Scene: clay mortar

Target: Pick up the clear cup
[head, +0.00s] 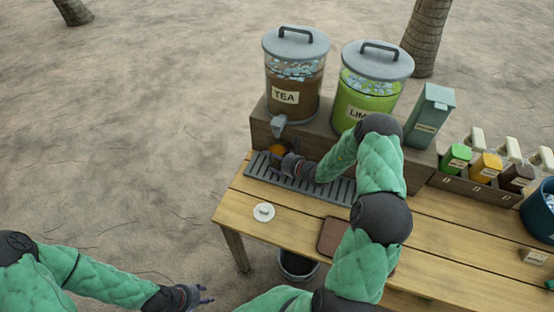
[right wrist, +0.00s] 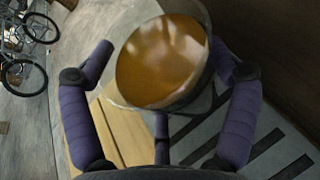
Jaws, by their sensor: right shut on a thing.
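The clear cup (right wrist: 205,95) holds amber-brown liquid and fills the middle of the right wrist view. My right gripper (right wrist: 160,75) is shut on it, with purple fingers on both sides of its wall. In the head view the cup (head: 277,149) shows as a small orange-brown patch below the tea dispenser's spout. My right gripper (head: 291,165) is there beside it, over the drip tray. Most of the cup is hidden by the gripper and the dark surroundings. My left gripper (head: 205,297) hangs low at the lower left, off the table, with its fingers apart and empty.
The tea dispenser (head: 296,85) and lime dispenser (head: 365,95) stand on a wooden riser behind the drip tray (head: 335,189). A white round lid (head: 264,212) lies on the table. Bottles in a rack (head: 470,184) and a blue tub (head: 535,215) are at right. A bin (head: 297,266) stands below.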

